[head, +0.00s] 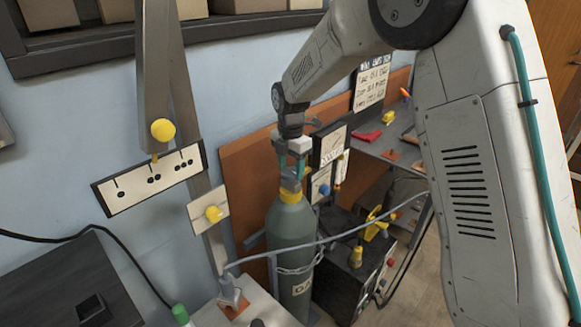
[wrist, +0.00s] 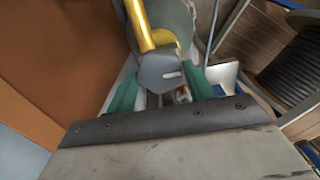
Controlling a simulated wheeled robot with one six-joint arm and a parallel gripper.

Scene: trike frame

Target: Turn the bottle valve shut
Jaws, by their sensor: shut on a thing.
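A grey-green gas bottle (head: 290,240) stands upright, with a chain around its body and a yellow collar (head: 291,196) at its neck. The grey bottle valve (head: 290,183) is on top. My gripper (head: 292,167) reaches down from above, its teal fingers at the valve. In the wrist view, the fingers of my gripper (wrist: 163,88) lie on both sides of the grey valve (wrist: 160,70), shut on it. A slot shows in the valve's face. A yellow bar (wrist: 140,25) runs up from it, in front of the bottle. The inner finger contact is partly hidden.
An orange-brown panel (head: 247,170) stands behind the bottle. A black machine with yellow knobs (head: 357,257) is at its right. A grey hose (head: 330,236) crosses in front of the bottle. A bench with tools (head: 385,145) lies behind right.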

